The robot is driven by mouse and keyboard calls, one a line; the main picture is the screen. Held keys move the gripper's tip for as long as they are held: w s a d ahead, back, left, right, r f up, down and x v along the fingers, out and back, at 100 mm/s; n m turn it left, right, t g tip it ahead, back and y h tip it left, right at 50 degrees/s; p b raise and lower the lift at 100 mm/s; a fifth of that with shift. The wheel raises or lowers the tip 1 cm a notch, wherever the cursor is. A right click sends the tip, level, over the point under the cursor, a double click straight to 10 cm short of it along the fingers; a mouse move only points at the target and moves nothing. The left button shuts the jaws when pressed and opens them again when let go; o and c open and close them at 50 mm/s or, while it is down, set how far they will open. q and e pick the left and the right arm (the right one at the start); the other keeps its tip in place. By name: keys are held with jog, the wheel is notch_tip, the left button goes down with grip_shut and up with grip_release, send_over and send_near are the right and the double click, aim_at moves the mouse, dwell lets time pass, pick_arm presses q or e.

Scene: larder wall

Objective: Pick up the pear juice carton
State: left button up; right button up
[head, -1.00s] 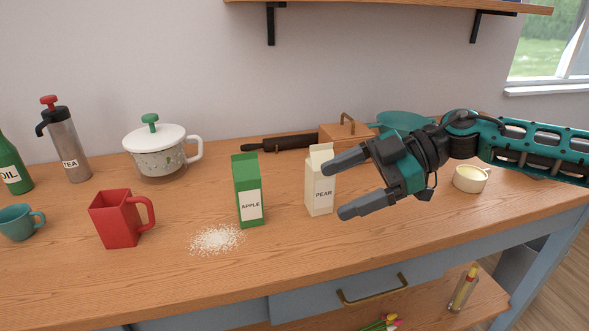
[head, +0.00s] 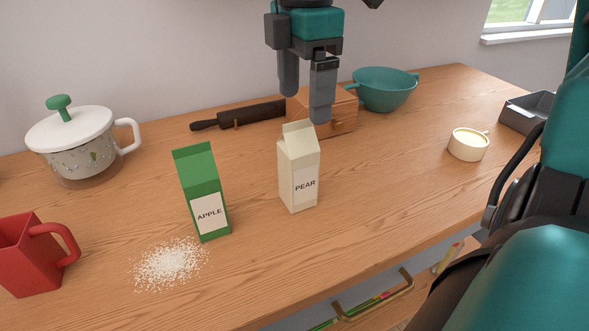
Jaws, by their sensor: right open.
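The pear juice carton (head: 299,168) is cream-coloured with a gable top and a PEAR label. It stands upright on the wooden counter. My right gripper (head: 305,103) points down above and just behind the carton's top in the picture. Its two fingers are apart with nothing between them. One fingertip overlaps the region just over the carton's top edge; I cannot tell whether it touches. My left gripper is not in view.
A green apple carton (head: 204,190) stands left of the pear carton, near spilled white grains (head: 170,263). A red mug (head: 32,262) and lidded pot (head: 75,140) are at left. A cream-filled cup (head: 468,145) is right.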

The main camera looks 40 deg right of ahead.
aim_at(298, 147)
jog(key=f, duration=0.9)
jog(key=shift+w+a+f+b, duration=0.1)
jog(key=shift+a+f+b, duration=0.1)
jog(key=shift+a+b, duration=0.1)
jog(key=c, duration=1.3)
